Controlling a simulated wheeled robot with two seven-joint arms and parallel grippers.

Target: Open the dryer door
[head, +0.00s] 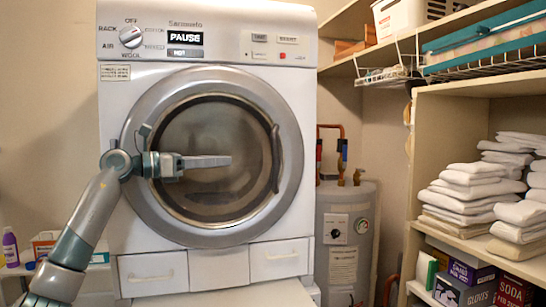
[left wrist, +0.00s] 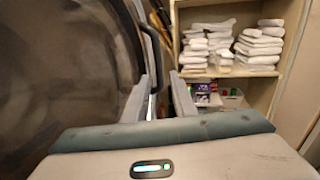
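The dryer (head: 210,80) is a white front-loader with a round door. The dryer door (head: 150,205) has a wide grey ring and dark glass, and it looks closed. Its dark curved handle (head: 276,158) stands upright at the door's right side; it also shows in the left wrist view (left wrist: 154,50). My left gripper (head: 230,161) is in front of the glass, fingers pointing right, with a gap between its tips and the handle. In the left wrist view the fingers (left wrist: 158,82) are apart with nothing between them. My right gripper is in neither view.
A wooden shelf unit (head: 440,130) with stacked white towels (head: 468,190) and boxes below stands at right. A grey water tank (head: 343,270) stands between it and the dryer. A purple bottle (head: 10,246) is at the lower left.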

